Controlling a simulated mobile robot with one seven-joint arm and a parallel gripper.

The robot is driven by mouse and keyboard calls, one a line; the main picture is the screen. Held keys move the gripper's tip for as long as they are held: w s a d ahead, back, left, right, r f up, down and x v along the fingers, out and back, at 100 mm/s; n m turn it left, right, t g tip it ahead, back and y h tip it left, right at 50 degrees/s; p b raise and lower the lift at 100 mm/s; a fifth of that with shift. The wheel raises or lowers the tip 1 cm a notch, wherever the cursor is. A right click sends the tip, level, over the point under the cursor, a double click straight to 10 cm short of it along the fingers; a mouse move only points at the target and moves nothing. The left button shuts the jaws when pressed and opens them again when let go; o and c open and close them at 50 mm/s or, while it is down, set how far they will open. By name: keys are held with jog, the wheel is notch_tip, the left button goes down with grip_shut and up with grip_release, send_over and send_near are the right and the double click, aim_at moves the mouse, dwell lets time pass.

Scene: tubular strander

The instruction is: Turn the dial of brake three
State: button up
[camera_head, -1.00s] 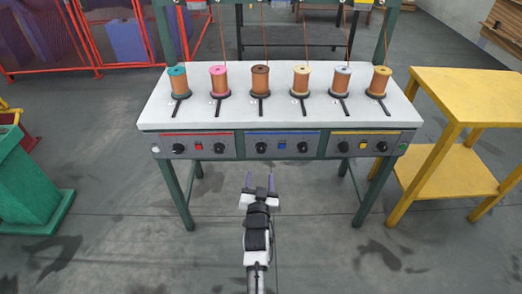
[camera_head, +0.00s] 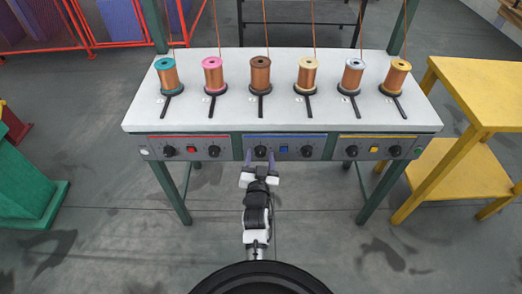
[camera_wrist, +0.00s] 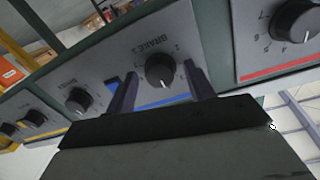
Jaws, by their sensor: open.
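The dial of brake three (camera_head: 261,151) is the black left knob on the blue-striped middle panel of the table front. In the wrist view this dial (camera_wrist: 160,70) has a white pointer line and a label above it that seems to read BRAKE 3. My gripper (camera_head: 260,155) is in front of it, open, with one finger to each side. In the wrist view the open gripper (camera_wrist: 161,72) frames the dial, with a gap between each finger and the knob. I cannot tell how deep the fingertips reach.
The blue panel also has a blue switch (camera_head: 284,149) and a second black dial (camera_head: 307,151). A red-striped panel (camera_head: 181,148) is to the left, a yellow-striped one to the right. Several spools stand on the white tabletop (camera_head: 230,120). A yellow table (camera_head: 480,85) stands at the right.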

jog(key=c, duration=1)
jog(key=shift+o, duration=0.2)
jog(key=n, duration=0.3)
jog(key=shift+n+b, duration=0.3)
jog(key=shift+n, duration=2.1)
jog(key=shift+r, duration=0.1)
